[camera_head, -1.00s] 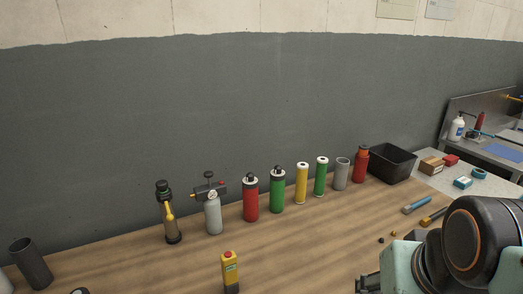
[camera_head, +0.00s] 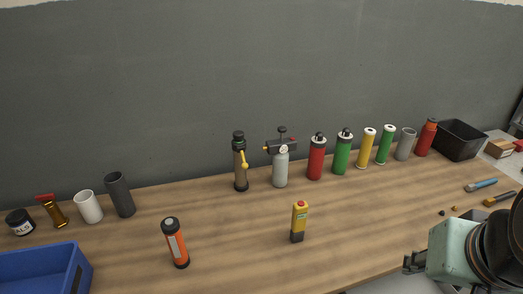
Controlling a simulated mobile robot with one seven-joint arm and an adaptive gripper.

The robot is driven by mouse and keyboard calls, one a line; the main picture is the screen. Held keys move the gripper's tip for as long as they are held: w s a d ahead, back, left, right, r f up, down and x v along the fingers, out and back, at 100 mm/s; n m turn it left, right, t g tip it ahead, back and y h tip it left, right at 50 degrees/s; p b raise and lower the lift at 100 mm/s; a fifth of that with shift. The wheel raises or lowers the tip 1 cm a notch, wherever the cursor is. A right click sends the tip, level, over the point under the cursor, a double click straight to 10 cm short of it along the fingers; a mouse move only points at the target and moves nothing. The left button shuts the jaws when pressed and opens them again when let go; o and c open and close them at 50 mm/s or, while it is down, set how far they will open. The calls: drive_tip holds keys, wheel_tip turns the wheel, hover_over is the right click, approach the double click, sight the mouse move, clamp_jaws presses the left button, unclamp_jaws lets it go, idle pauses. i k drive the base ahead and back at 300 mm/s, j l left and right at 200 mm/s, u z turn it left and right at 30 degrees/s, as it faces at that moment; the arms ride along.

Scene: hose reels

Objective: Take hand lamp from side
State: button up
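An orange and black cylinder (camera_head: 175,243) with a pale label stands upright on the wooden bench at the front left; it looks like the hand lamp. A yellow and black handheld device (camera_head: 299,221) with a red top stands to its right, nearer the middle. A dark part that looks like my gripper (camera_head: 415,262) shows at the lower right beside my teal arm link. It is well to the right of the orange lamp and apart from it. Its fingers are too small and partly hidden to tell whether they are open or shut.
A blue bin (camera_head: 45,272) is at the lower left. A dark cup (camera_head: 119,194), a white cup (camera_head: 88,206) and a jar (camera_head: 20,222) stand behind it. A row of bottles and canisters (camera_head: 316,157) lines the wall. A black bin (camera_head: 460,140) is at the far right.

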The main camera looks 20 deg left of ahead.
sight(172, 233)
drive_tip(key=k+j+u, duration=0.1)
drive_tip(key=u, duration=0.3)
drive_tip(key=j+u, duration=0.2)
drive_tip(key=u, duration=1.15)
drive_tip(key=j+z, duration=0.1)
drive_tip(key=j, duration=0.7)
drive_tip(key=z, duration=1.15)
drive_tip(key=l+z, duration=0.1)
drive_tip(key=l, duration=0.3)
drive_tip(key=i+l+z, duration=0.1)
drive_tip(key=l, duration=0.3)
drive_tip(key=l+u, duration=0.1)
drive_tip(key=l, duration=0.5)
drive_tip(key=j+z, duration=0.1)
drive_tip(key=j, duration=0.65)
